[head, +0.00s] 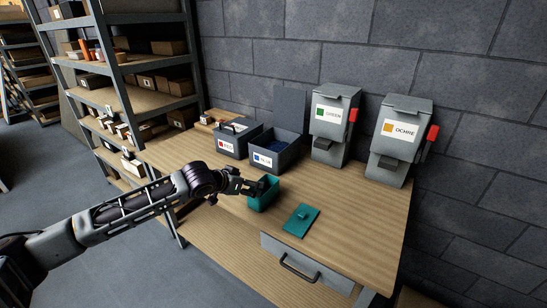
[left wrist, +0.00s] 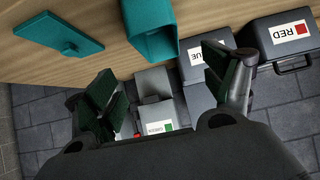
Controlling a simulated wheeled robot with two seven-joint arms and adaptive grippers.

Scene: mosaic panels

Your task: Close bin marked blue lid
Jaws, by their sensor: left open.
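The grey bin marked blue (head: 286,159) stands on the wooden workbench with its top open and blue contents showing inside. Its grey lid (head: 290,108) stands raised at the back of the bin, in front of the wall. Part of the bin's label (left wrist: 195,54) shows in the left wrist view; a finger covers some of the bin. My left gripper (head: 251,187) is open and empty, in front of the bin and by the teal container. Its two spread fingers (left wrist: 165,85) show in the left wrist view. My right gripper is not in view.
A closed bin marked red (head: 231,146) stands left of the blue one. Green (head: 328,130) and ochre (head: 393,155) dispensers stand to the right. An open teal container (head: 264,197) and a flat teal lid (head: 301,220) lie near the front. The bench's right part is clear.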

